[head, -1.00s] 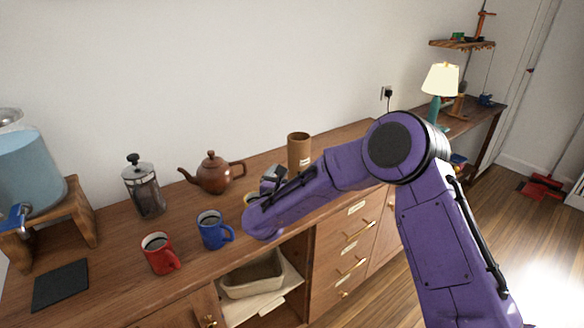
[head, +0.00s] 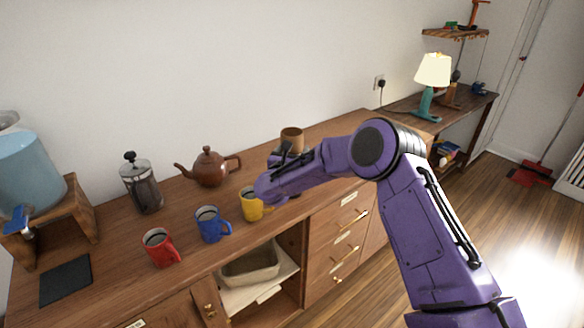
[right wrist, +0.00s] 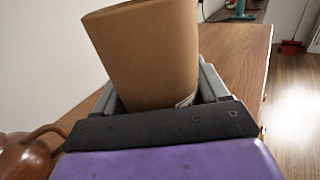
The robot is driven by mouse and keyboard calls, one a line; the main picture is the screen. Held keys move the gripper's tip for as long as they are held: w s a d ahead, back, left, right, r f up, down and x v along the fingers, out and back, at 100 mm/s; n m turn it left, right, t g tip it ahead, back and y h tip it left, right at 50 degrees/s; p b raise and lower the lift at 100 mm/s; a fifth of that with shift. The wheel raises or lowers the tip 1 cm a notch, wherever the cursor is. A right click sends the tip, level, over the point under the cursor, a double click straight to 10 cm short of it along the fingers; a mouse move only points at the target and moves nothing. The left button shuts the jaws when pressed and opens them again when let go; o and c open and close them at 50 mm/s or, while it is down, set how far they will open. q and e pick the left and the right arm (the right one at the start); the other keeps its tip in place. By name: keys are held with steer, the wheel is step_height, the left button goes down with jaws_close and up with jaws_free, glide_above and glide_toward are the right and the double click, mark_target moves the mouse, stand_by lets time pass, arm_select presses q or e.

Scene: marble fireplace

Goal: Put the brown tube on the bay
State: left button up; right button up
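The brown tube (head: 291,134) stands upright on the wooden counter, right of the teapot, its lower part hidden by my right arm. In the right wrist view the tube (right wrist: 150,50) is between the two fingers of my right gripper (right wrist: 160,85). The fingers are spread to either side of it; contact is hard to tell. The head view shows the gripper (head: 282,155) partly hidden by its own arm. My left gripper is not in view. I cannot tell for certain which thing is the bay; a flat black pad (head: 66,281) lies at the counter's front left.
Red (head: 160,249), blue (head: 211,226) and yellow (head: 250,206) mugs line the counter's front. A teapot (head: 210,169) and a French press (head: 141,185) stand behind them. A dispenser stand (head: 82,220) is at left. An open compartment below holds a basket (head: 250,275). A lamp (head: 432,75) stands far right.

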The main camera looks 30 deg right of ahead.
steer(key=shift+c, duration=1.2)
steer(key=shift+r, duration=0.1)
